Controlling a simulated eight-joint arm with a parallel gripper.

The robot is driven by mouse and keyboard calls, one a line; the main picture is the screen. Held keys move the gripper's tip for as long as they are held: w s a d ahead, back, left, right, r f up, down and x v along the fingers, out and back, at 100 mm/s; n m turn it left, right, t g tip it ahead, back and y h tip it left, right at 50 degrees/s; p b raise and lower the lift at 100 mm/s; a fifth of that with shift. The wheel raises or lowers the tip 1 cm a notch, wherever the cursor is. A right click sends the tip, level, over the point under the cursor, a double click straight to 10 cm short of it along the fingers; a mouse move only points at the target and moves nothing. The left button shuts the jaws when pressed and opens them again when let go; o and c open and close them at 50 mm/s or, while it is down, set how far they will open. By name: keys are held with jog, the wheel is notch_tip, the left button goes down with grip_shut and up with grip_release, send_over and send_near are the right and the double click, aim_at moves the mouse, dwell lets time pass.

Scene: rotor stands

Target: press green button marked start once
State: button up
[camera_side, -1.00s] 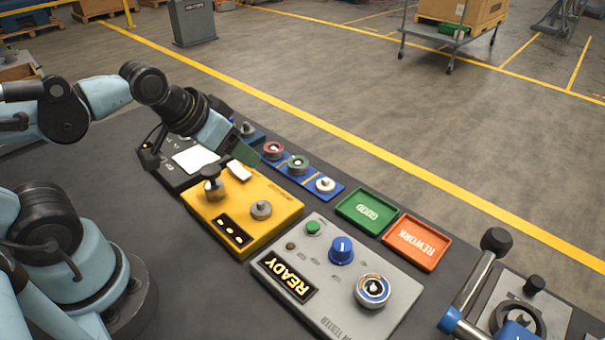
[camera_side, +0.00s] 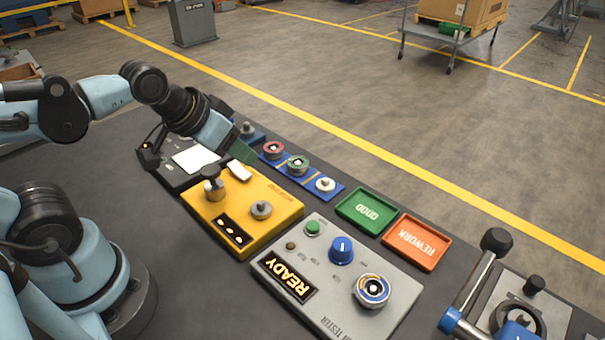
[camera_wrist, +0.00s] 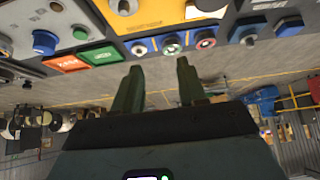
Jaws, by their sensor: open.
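The green button (camera_side: 313,228) sits on the grey tester box, near its upper left edge in the side view. Its label is too small to read. The grey tester box (camera_side: 333,313) has a lit READY display (camera_side: 287,280), a blue knob (camera_side: 341,250) and a round fixture with a part (camera_side: 371,291). The green button also shows at the upper left of the wrist view (camera_wrist: 80,33). My gripper (camera_side: 244,160) is over the far side of the yellow box, well left of the button. In the wrist view its two fingers (camera_wrist: 160,80) are apart, with nothing between them.
The yellow box (camera_side: 270,237) with metal posts stands between my gripper and the tester. Behind are a blue rack of rotors (camera_side: 298,168), a green GOOD tray (camera_side: 347,217) and an orange REWORK tray (camera_side: 440,246). A lever press (camera_side: 485,270) stands at right.

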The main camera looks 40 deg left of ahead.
grip_shut()
dwell(1.4)
